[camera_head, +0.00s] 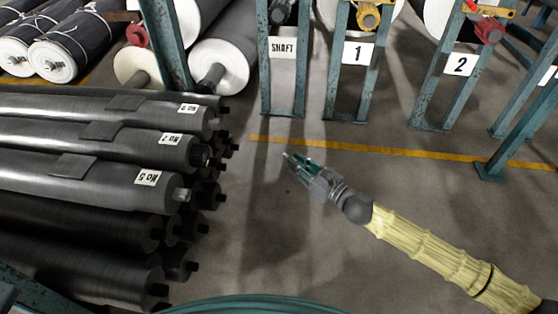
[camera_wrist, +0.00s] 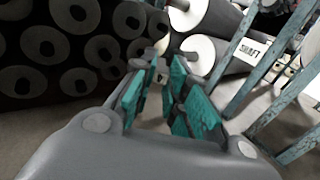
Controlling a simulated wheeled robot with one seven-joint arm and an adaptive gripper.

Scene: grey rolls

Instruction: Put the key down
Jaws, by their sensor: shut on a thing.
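My gripper (camera_head: 303,164) reaches from the right over the open grey floor, with its teal fingers pointing left towards the stacked rolls. In the wrist view the two teal fingers (camera_wrist: 158,88) close on a small grey piece at their tips, which I take to be the key (camera_wrist: 161,69). It is mostly hidden by the fingers, and its shape is hard to make out. In the head view it is too small to tell from the fingertips. It is held above the floor, not resting on anything visible.
Dark grey rolls (camera_head: 90,165) with numbered labels are stacked at left. White-ended rolls (camera_head: 218,66) lie behind. Teal racks (camera_head: 283,62) marked SHAFT, 1 and 2 stand at the back. A yellow line (camera_head: 370,149) crosses the floor. The floor around my gripper is clear.

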